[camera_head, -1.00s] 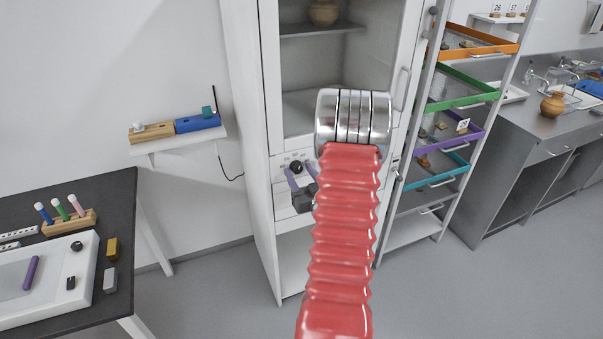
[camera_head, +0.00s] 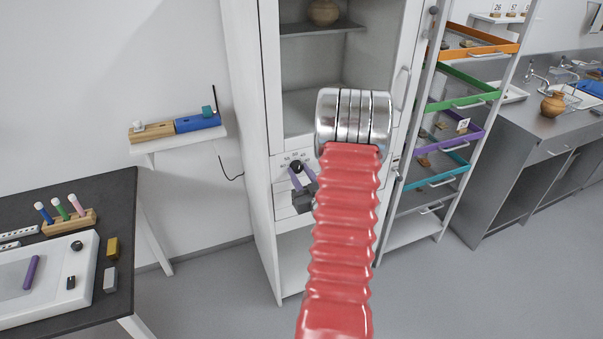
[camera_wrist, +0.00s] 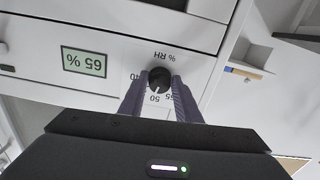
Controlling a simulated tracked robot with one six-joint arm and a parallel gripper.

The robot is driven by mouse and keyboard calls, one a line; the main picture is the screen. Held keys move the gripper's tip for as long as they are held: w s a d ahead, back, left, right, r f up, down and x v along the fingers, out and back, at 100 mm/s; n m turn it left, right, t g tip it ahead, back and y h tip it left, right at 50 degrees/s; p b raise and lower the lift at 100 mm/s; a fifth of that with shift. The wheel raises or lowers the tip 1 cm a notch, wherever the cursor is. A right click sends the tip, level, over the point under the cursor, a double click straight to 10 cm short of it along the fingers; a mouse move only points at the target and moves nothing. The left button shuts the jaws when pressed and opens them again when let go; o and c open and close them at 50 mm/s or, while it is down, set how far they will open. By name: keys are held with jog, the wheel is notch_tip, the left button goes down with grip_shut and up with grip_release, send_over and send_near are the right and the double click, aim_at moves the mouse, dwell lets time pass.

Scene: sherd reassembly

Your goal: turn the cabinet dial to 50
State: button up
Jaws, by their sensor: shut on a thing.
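The cabinet dial (camera_head: 297,166) is a black round knob on the white cabinet's front panel, partly hidden by my gripper and arm. It shows closer in the wrist view (camera_wrist: 160,76), where the picture is upside down. My gripper (camera_head: 301,174) has purple fingers, and in the wrist view (camera_wrist: 161,81) they are shut on the dial from both sides. Numbers including 40, 50 and 55 surround the dial, with "% RH" beside it. A light mark on the dial's edge lies near the 50 side; its exact setting is hard to read.
The cabinet's glass door (camera_head: 330,75) is above the dial. A rack with coloured trays (camera_head: 470,98) stands close on the right. A wall shelf (camera_head: 180,141) and a dark table (camera_head: 110,195) are on the left. Open floor lies in front.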

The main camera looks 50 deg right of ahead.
jog(key=shift+s+d+n, duration=0.1)
jog(key=shift+d+n, duration=0.05)
jog(key=shift+n, duration=1.15)
jog(key=o, duration=1.1)
jog(key=shift+c, duration=0.2)
jog(key=v, duration=1.3)
jog(key=shift+s+a, duration=0.25)
jog(key=shift+s, duration=0.05)
jog(key=shift+f, duration=0.1)
